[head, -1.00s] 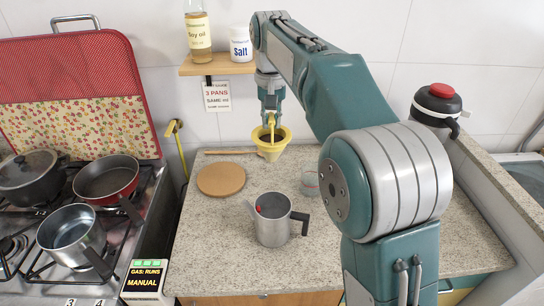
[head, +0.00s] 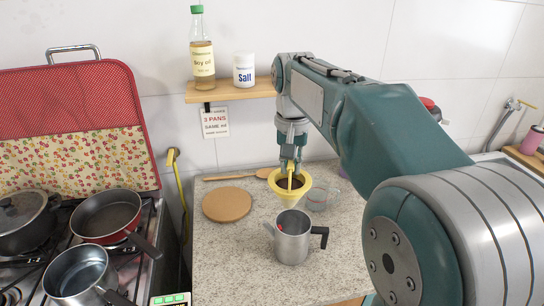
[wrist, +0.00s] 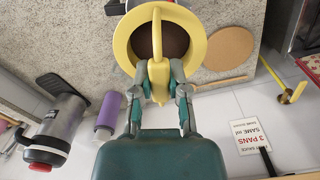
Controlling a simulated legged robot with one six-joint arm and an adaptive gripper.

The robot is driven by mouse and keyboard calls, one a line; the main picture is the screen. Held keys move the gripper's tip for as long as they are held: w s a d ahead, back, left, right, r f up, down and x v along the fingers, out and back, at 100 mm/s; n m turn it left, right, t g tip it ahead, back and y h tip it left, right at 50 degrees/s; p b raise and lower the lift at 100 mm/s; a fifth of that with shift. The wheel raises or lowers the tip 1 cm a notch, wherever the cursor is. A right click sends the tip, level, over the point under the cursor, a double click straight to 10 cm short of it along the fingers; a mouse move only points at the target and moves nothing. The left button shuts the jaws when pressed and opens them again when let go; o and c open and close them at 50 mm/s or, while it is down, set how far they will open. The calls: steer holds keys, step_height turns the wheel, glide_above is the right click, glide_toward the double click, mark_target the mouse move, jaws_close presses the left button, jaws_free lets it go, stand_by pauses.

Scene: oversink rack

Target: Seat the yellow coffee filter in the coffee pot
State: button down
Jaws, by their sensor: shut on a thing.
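The yellow coffee filter (head: 305,190) is a cone with a wide rim, a handle and dark brown contents. My gripper (head: 290,168) is shut on its handle; the grip also shows in the wrist view (wrist: 158,73). The filter hangs roughly upright. In the head view its lower tip overlaps the far rim of the metal coffee pot (head: 293,243); I cannot tell whether they touch. The pot stands upright on the counter, its black handle to the right and spout to the left. Something red shows inside its opening. The filter (wrist: 118,48) hides most of the pot in the wrist view.
A glass cup (head: 318,200) stands right behind the pot. A round wooden board (head: 227,204) and a wooden spoon (head: 235,177) lie on the counter (head: 225,260). The stove with pans (head: 106,214) is at left. A shelf (head: 232,92) holds a bottle and a salt jar.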

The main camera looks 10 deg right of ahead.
mark_target(300, 182)
steer(key=shift+s, duration=0.15)
steer(key=d, duration=0.1)
steer(key=d+f, duration=0.1)
steer(key=shift+d+f, duration=0.2)
steer(key=shift+d, duration=0.2)
steer(key=shift+d+f, duration=0.2)
steer(key=shift+f, duration=0.1)
steer(key=shift+a+f, duration=0.15)
steer(key=shift+f, duration=0.15)
steer(key=shift+a+f, duration=0.45)
steer(key=shift+a, duration=0.2)
steer(key=shift+a+f, duration=0.4)
steer(key=shift+a, duration=0.2)
steer(key=shift+f, duration=0.3)
steer(key=shift+d+f, duration=1)
steer(key=shift+f, duration=0.4)
steer(key=shift+a+f, duration=0.8)
steer(key=shift+f, duration=0.15)
steer(key=shift+d+f, duration=0.25)
steer(key=shift+d, duration=0.3)
